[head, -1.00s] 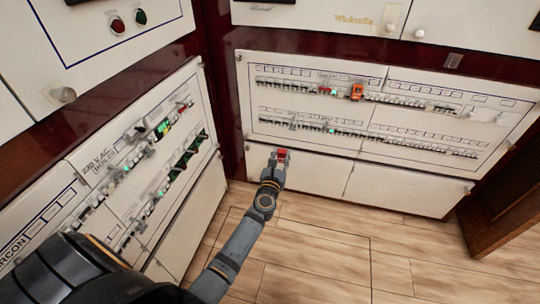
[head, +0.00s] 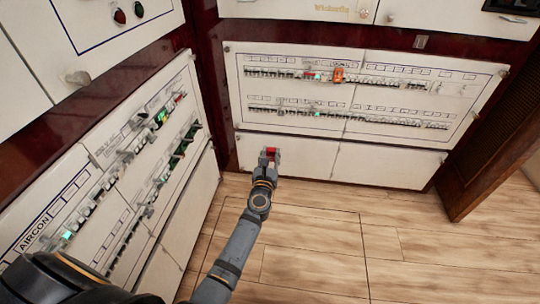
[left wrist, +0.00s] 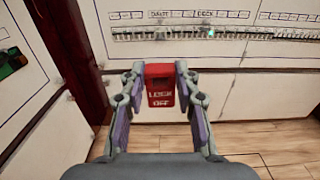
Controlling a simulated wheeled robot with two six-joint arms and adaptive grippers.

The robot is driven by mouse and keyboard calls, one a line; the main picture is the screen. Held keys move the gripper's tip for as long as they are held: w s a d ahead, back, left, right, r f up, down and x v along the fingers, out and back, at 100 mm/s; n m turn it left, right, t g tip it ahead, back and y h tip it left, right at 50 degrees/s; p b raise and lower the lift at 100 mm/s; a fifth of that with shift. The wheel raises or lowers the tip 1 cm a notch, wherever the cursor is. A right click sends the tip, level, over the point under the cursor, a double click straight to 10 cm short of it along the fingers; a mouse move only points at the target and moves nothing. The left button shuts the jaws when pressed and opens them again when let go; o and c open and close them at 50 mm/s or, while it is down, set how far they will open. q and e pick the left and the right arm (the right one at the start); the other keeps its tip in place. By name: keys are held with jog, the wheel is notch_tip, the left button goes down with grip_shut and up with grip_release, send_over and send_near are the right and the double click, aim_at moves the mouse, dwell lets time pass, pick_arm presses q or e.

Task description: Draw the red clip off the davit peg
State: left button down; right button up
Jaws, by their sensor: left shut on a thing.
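The red clip (left wrist: 160,86) is between the fingers of my left gripper (left wrist: 160,90), which is shut on it. Its face reads "LOCK OFF" in the left wrist view. In the head view the clip (head: 271,152) is a small red block at the tip of my left gripper (head: 269,158), in front of the white lower panel. No peg shows clearly at the clip in either view. An orange-red piece (head: 338,74) sits on the upper breaker row of the back panel. My right gripper is in neither view.
The back breaker panel (head: 300,94) has two breaker rows, with a plain white panel (head: 385,165) below. The left panel (head: 110,190) stands close to my left arm. Wooden floor (head: 400,245) is clear. A dark louvred door (head: 490,160) stands at right.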

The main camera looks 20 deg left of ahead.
pick_arm(q)
jog(key=shift+s, duration=0.1)
jog(key=shift+s+d, duration=0.1)
jog(key=shift+s, duration=0.25)
jog(key=shift+v, duration=2.65)
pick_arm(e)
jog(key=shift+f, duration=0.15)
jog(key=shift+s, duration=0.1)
